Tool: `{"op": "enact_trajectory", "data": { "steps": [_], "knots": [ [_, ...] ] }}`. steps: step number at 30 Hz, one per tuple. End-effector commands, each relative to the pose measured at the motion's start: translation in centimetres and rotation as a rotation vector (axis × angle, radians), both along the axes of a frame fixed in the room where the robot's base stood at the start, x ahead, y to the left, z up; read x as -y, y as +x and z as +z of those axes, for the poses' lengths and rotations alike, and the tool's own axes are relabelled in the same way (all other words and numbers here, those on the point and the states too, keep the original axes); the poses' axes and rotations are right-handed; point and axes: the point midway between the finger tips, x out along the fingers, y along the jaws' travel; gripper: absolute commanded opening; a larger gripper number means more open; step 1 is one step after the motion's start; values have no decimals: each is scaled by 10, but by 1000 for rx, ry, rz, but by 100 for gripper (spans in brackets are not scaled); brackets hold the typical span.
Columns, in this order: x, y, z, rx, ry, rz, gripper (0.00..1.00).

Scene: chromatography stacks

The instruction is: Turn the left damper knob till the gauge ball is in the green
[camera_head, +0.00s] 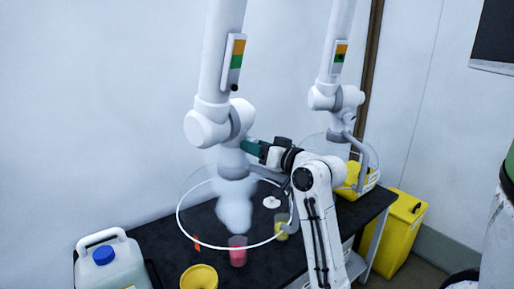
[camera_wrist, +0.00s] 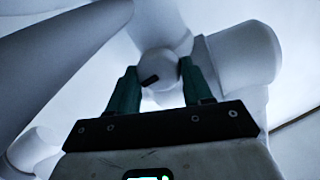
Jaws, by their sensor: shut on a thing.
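The left damper knob (camera_wrist: 165,60) is a pale round knob with a black mark, seen in the wrist view between the green fingers of my gripper (camera_wrist: 158,70). My gripper is shut on it, one finger on each side. In the head view my gripper (camera_head: 250,147) reaches the left extraction arm's lower joint from the right, and the knob is hidden there. The left gauge (camera_head: 237,62) on the upper tube has orange on top, green in the middle and a dark part below. Its dark ball (camera_head: 235,87) sits at the bottom, below the green.
A second extraction arm (camera_head: 336,97) with its own gauge (camera_head: 339,56) hangs at right. Beneath the left clear hood (camera_head: 181,222), white vapour hangs over a black bench with a red beaker (camera_head: 237,252) and a yellow tub (camera_head: 199,277). A jug (camera_head: 112,264) stands front left.

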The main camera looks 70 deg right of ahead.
Motion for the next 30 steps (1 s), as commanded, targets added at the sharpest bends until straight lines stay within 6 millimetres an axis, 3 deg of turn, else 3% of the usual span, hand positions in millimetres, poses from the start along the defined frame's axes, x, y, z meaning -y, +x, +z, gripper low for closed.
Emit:
{"op": "enact_trajectory", "data": {
  "steps": [5, 18, 28, 29, 30],
  "knots": [
    [0, 0, -2, -3, -16, -1, 20],
    [-1, 0, -3, -65, -259, -1, 20],
    [0, 0, -1, -69, -272, -2, 19],
    [0, 0, -1, -69, -272, -2, 51],
    [0, 0, -1, -69, -272, -2, 55]
  ]
}}
